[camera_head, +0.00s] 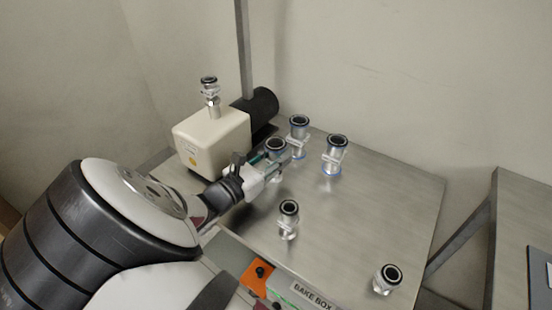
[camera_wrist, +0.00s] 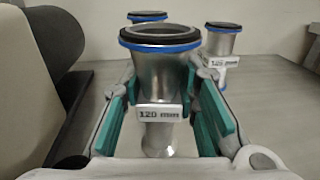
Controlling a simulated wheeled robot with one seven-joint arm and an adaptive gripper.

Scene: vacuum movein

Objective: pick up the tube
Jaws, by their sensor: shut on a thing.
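A silver metal tube (camera_head: 275,146) with a dark top ring and blue band stands upright at my gripper (camera_head: 276,161). In the wrist view the tube (camera_wrist: 158,70) carries a "120 mm" label and sits between the green-padded fingers of my gripper (camera_wrist: 161,90). My gripper is shut on it. I cannot tell whether its base touches the table. Two similar tubes stand just behind, one at the back (camera_head: 299,134) and one to the right (camera_head: 335,155). The right one's label (camera_wrist: 222,63) also seems to read 120 mm.
A beige pump (camera_head: 211,140) with a fitting on top stands left of my gripper. A bake box (camera_head: 308,296) is at the front edge. The table's right side is mostly clear.

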